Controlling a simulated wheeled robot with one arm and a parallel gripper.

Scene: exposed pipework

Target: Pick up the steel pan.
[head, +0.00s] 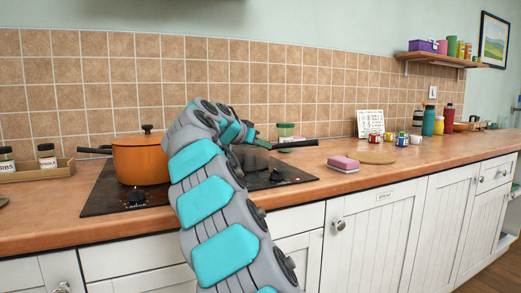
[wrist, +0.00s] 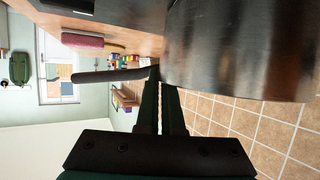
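The steel pan (wrist: 240,50) fills the upper right of the wrist view, its brushed metal side close to the camera. Its black handle (wrist: 108,75) runs left from my fingertips there and also shows in the head view (head: 295,143), pointing right over the hob. My gripper (wrist: 160,82) has its two dark fingers close together at the handle near the pan's side, and looks shut on it. In the head view my arm hides most of the pan. Whether the pan rests on the hob or is just clear of it cannot be told.
An orange pot (head: 140,160) stands on the black hob (head: 105,195), left of my arm. A pink sponge (head: 343,163) and a round wooden board (head: 375,157) lie to the right. Mugs and bottles (head: 428,121) stand farther right. A tiled wall (head: 70,70) is behind.

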